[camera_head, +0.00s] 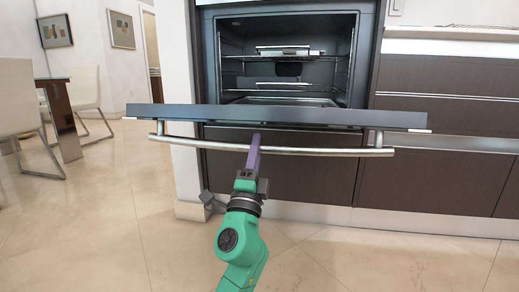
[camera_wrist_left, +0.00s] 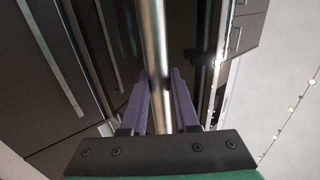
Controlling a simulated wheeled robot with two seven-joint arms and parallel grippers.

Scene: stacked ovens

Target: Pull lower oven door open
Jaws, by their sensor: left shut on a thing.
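The oven door (camera_head: 275,115) stands open, swung out toward me, its top edge running level across the head view. Its long metal handle bar (camera_head: 330,151) is on the near side, held by a bracket at each end. My left gripper (camera_head: 254,146) is shut on the handle a little left of its middle. In the left wrist view, the two purple fingers (camera_wrist_left: 165,100) lie on either side of the handle bar (camera_wrist_left: 156,45). The oven cavity (camera_head: 285,62) shows above the door, with racks inside. My right gripper is not in view.
Dark drawers with bar handles (camera_head: 450,95) stand to the right of the oven. A white wall end (camera_head: 178,80) is to the left. Chairs (camera_head: 88,85) and a table are far left. The tiled floor (camera_head: 110,220) is clear.

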